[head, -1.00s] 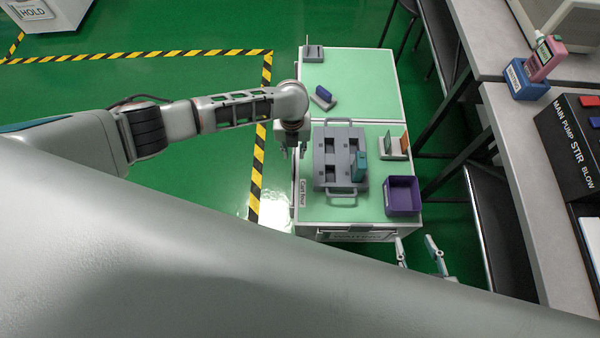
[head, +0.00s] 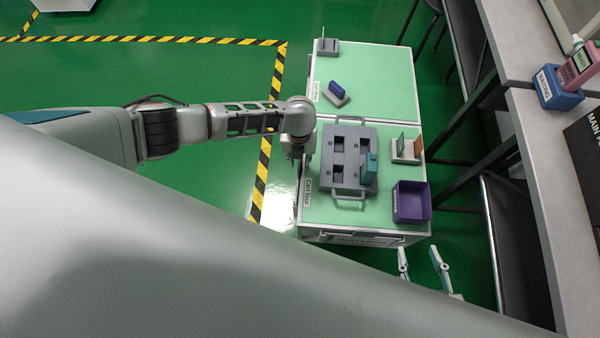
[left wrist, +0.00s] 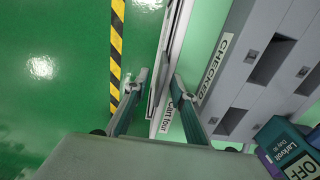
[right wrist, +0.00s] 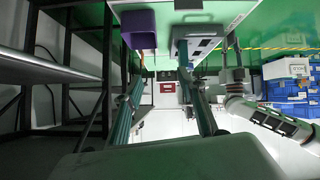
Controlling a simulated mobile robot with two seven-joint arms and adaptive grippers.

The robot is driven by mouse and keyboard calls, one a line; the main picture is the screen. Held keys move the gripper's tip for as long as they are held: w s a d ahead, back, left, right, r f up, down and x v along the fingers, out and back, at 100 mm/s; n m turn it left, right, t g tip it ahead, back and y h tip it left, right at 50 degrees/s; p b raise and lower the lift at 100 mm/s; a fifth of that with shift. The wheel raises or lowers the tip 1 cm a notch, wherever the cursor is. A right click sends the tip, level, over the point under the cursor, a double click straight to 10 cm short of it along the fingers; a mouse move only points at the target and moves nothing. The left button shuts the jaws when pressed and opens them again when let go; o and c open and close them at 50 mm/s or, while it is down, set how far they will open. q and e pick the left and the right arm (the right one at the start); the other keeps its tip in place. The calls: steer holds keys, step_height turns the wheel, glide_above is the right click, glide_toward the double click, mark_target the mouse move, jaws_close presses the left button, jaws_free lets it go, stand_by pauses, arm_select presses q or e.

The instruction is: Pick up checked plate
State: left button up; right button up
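The checked plate (head: 354,139) is a grey slotted tray with a bar handle at its far and near ends, lying flat on the green-topped cart. A teal tester (head: 370,168) stands in its near right slot. The left wrist view shows its CHECKED label (left wrist: 215,66) and the tester's OFF screen (left wrist: 300,168). My left gripper (head: 295,158) is beside the plate's left side, apart from it, over the cart's left edge; its fingers (left wrist: 158,82) are open and empty. My right gripper (head: 420,256) is open and empty beyond the cart's near end, below right of the plate.
A purple bin (head: 412,203) and a grey holder (head: 405,153) with upright cards stand right of the plate. A workbench (head: 535,130) runs along the right. Floor left of the cart is clear.

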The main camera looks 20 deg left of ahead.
arm_select(q)
jaws_close()
steer(key=shift+r, duration=0.1)
